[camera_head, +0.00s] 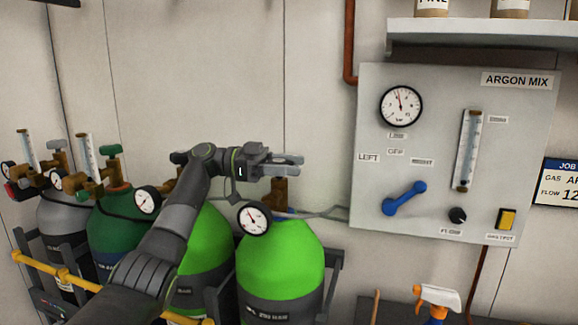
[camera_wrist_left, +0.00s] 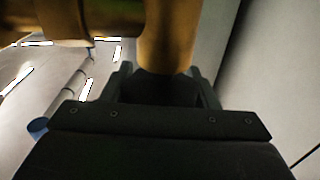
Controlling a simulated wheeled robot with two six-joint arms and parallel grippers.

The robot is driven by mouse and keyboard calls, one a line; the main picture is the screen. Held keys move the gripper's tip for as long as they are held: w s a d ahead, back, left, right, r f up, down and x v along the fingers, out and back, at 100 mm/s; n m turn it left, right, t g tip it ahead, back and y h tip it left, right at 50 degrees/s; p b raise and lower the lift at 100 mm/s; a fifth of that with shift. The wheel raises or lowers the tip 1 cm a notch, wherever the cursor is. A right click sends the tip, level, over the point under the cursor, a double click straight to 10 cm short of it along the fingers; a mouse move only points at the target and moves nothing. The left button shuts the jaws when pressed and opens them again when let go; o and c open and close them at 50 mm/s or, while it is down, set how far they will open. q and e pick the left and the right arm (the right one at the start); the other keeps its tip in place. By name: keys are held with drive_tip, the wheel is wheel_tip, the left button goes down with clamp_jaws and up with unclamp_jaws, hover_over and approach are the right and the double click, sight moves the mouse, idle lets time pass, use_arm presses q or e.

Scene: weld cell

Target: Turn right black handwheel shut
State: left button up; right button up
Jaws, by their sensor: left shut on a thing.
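The right bright green cylinder (camera_head: 280,258) stands below the panel's left edge, with a brass valve (camera_head: 279,191) on top. My left gripper (camera_head: 290,165) reaches over this valve from the left and is shut on its black handwheel. The handwheel is almost wholly hidden by the fingers in the head view. In the left wrist view the dark handwheel (camera_wrist_left: 160,90) sits between the fingers, just by the brass valve body (camera_wrist_left: 168,35). How far it is turned cannot be seen. My right gripper is out of view.
A gauge (camera_head: 253,218) sits close below my left gripper. A second bright green cylinder (camera_head: 205,245) stands behind my left arm, with darker cylinders further left. The grey ARGON MIX panel (camera_head: 440,125) with a blue lever (camera_head: 404,198) is on the right. A yellow rail (camera_head: 60,271) runs in front.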

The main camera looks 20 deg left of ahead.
sight(288, 162)
use_arm(q)
drive_tip(key=o, duration=1)
drive_tip(key=shift+r, duration=0.1)
drive_tip(key=shift+r, duration=0.35)
wheel_tip(288, 162, up, 9)
drive_tip(key=shift+b, duration=0.7)
